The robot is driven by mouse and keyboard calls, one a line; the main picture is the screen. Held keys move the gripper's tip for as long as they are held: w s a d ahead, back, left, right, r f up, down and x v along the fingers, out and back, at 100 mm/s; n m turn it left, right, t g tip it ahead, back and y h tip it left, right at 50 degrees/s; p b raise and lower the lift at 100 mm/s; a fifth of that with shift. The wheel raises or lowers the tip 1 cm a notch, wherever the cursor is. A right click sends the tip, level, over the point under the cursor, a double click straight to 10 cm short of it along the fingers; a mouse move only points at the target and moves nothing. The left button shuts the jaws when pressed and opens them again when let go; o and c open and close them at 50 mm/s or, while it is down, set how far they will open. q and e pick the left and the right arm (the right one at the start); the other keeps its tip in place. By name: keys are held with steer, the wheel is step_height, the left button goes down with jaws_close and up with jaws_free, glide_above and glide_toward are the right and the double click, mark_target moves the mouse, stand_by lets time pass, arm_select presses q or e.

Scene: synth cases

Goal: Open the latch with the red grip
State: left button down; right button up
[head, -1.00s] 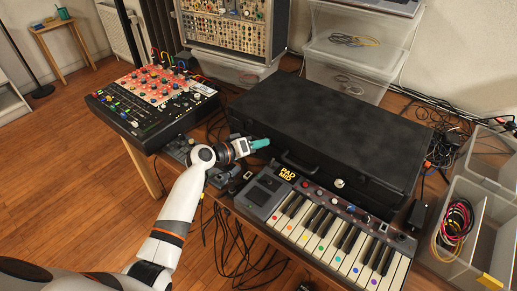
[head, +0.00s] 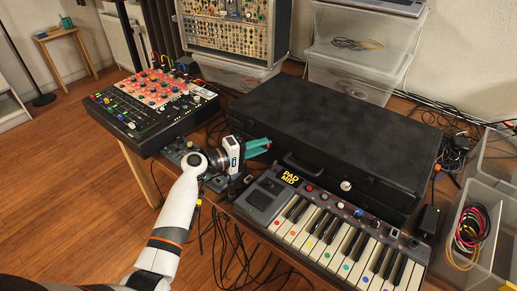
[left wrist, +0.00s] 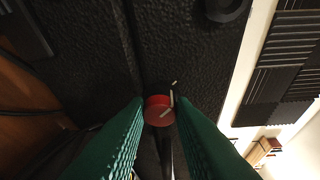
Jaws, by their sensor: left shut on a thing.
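A black hard case (head: 330,125) with a pebbled surface lies closed on the table. In the left wrist view its black side (left wrist: 70,55) fills much of the picture. The red grip (left wrist: 158,110) of the latch shows there between the two green fingers, with pale metal bits beside it. My left gripper (head: 263,147) is at the front left of the case, shut on the red grip. Whether the latch has turned cannot be told. My right gripper is not in view.
A keyboard (head: 330,225) stands close in front of the case, below its handle (head: 300,166) and a round silver lock (head: 345,185). A mixer (head: 150,105) stands at the left. Loose cables and clear bins (head: 485,215) are at the right.

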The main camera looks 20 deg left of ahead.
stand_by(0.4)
arm_select(q)
steer(key=c, duration=1.2)
jaws_free()
steer(key=shift+c, duration=0.2)
steer(key=shift+a, duration=0.1)
steer(key=b+v, duration=0.1)
steer(key=v, duration=1.1)
